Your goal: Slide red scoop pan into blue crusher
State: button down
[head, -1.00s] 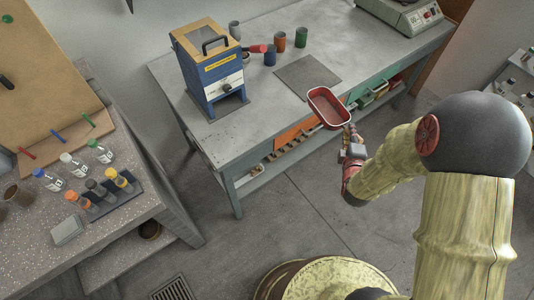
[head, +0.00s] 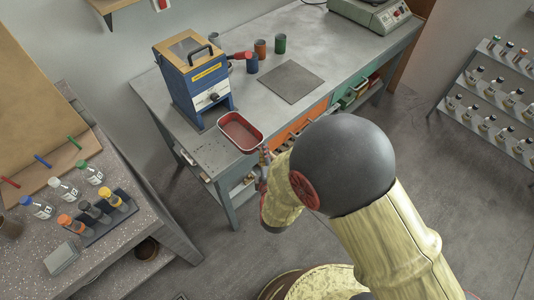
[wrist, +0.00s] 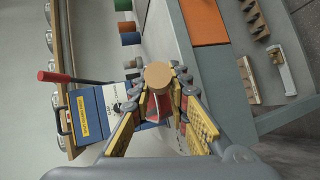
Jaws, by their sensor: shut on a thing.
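The red scoop pan (head: 240,132) is a shallow oval-ended tray, held over the bench's front edge, just in front and to the right of the blue crusher. The blue crusher (head: 209,78) stands upright on the bench with a wooden top, a black handle and a yellow label. Its low front opening is partly hidden by the pan. My gripper (head: 264,163) is shut on the pan's handle. In the wrist view my gripper (wrist: 158,98) closes around the handle, with its round wooden end (wrist: 158,74) towards me; the crusher (wrist: 88,115) shows at lower left.
A red lever (head: 240,56) sticks out from the crusher's right side. Blue, orange and green cups (head: 261,47) stand behind it. A grey mat (head: 291,82) lies on the bench to the right. Bare bench top lies between mat and crusher.

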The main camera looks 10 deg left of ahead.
aim_at(239, 136)
jog(key=shift+w+a+f+b, duration=0.4)
jog(key=shift+w+a+b, duration=0.15)
jog(key=shift+a, duration=0.1)
jog(key=shift+w+a+f+b, duration=0.35)
jog(key=shift+w+a+b, duration=0.05)
jog(key=shift+w+a, duration=0.2)
jog(key=shift+w+a+f+b, duration=0.1)
jog(key=shift+w+a+b, duration=0.4)
jog(key=shift+w+a, duration=0.9)
jog(key=shift+w+a+r+b, duration=0.1)
jog(key=shift+w+a+b, duration=0.35)
jog(key=shift+w+a, duration=0.9)
jog(key=shift+w+a+f+b, duration=0.1)
jog(key=shift+w+a+b, duration=0.4)
jog(key=shift+w+a, duration=0.85)
jog(key=shift+w+a+f, duration=0.1)
jog(key=shift+w+a, duration=0.3)
jog(key=shift+a, duration=0.3)
jog(key=shift+w+a+f, duration=0.1)
jog(key=shift+w+a, duration=0.25)
jog(key=shift+a, duration=0.35)
jog(key=shift+w+a+f, duration=0.1)
jog(key=shift+w+a, duration=0.3)
jog(key=shift+a, duration=0.3)
jog(key=c, duration=1.6)
grip_release()
jog(key=shift+c, duration=0.2)
jog(key=shift+f, duration=0.1)
jog(key=v, duration=1.2)
